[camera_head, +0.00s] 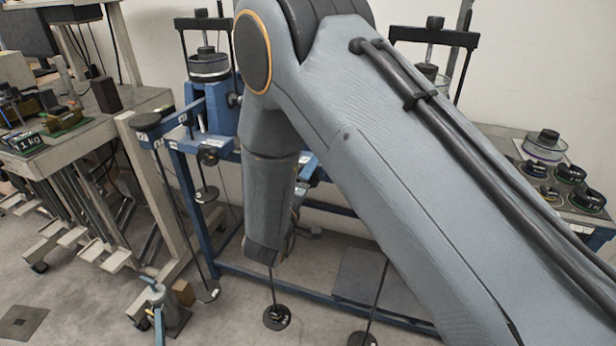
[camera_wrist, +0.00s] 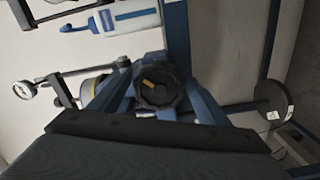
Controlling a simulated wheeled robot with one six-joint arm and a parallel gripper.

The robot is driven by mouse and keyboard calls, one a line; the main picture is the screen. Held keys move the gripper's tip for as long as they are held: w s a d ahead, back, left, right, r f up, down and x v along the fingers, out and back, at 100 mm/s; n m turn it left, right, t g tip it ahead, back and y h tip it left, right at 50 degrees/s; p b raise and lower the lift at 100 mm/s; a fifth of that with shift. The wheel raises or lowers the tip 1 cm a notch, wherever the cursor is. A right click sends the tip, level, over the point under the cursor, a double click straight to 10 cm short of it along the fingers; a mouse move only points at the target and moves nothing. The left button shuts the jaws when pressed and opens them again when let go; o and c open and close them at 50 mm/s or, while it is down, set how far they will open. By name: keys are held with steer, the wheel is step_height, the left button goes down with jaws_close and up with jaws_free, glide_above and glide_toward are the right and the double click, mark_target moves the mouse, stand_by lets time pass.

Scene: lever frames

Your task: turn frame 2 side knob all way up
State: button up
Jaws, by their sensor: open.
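A black lobed knob (camera_wrist: 160,87) with a yellow mark faces the camera in the middle of the wrist view. Its yellow mark is near the upper left of its face. Blue metal bars (camera_wrist: 203,104) stand around it. The dark front of my gripper (camera_wrist: 160,132) fills the bottom of the wrist view, just below the knob and open; its fingertips do not show clearly. I cannot tell contact with the knob. In the head view a blue lever frame (camera_head: 208,110) stands left of my arm, and another frame (camera_head: 436,36) is partly hidden behind it. No frame number is readable.
A white and blue bottle (camera_wrist: 122,17), a dial gauge (camera_wrist: 22,90) and a black disc (camera_wrist: 273,99) on a rod lie around the knob. A bench (camera_head: 85,135) stands left. Hanging weights (camera_head: 277,317) are near the floor. Black-topped weights (camera_head: 545,146) stand right.

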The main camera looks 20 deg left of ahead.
steer(key=s+p, duration=0.3)
steer(key=s, duration=0.3)
steer(key=shift+a, duration=0.3)
steer(key=w+m, duration=0.2)
steer(key=m, duration=0.7)
steer(key=w+m+b, duration=0.1)
steer(key=w+m, duration=0.1)
steer(key=m, duration=0.7)
steer(key=w+m+b, duration=0.1)
steer(key=w+m, duration=0.1)
steer(key=m, duration=0.7)
steer(key=shift+d+m, duration=0.3)
steer(key=shift+m, duration=0.1)
steer(key=shift+s, duration=0.15)
steer(key=c, duration=1.4)
